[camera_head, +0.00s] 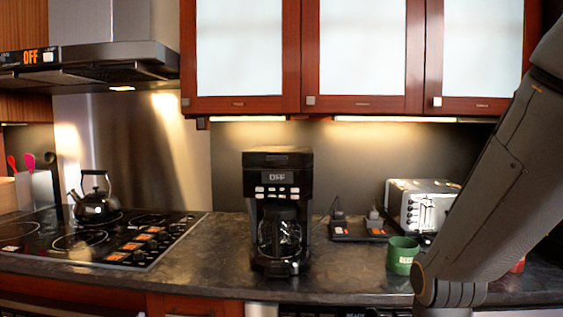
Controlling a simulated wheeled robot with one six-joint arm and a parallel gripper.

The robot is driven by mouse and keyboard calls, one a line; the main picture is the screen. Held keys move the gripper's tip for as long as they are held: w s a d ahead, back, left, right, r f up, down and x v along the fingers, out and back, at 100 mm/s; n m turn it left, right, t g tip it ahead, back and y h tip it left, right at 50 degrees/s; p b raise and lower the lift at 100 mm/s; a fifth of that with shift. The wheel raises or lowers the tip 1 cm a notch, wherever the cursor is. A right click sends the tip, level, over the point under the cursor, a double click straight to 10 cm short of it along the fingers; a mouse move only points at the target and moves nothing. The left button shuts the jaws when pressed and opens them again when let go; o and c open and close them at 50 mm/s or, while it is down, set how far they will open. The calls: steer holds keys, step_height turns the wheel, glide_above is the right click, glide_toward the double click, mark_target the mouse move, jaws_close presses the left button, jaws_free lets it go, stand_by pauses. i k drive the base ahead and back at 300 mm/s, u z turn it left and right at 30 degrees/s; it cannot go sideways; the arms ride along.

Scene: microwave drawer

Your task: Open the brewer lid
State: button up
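The black coffee brewer (277,210) stands upright on the dark counter, near the middle of the view. Its lid (278,157) at the top looks closed. Its front panel has a small display reading OFF and a row of pale buttons. A glass carafe (279,238) sits in its lower bay. My arm enters from the right edge and slopes down to a joint right of the brewer. My gripper is not in view.
A green mug (402,255) and a silver toaster (421,207) stand right of the brewer, near my arm. A power strip (357,229) lies behind. At left are a stovetop (92,240) and a black kettle (95,201). Cabinets (361,56) hang above. Counter left of the brewer is clear.

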mark_target(303, 157)
steer(key=z, duration=1.85)
steer(key=k, duration=1.1)
steer(key=u, duration=1.8)
steer(key=i, duration=0.5)
steer(key=u, duration=0.05)
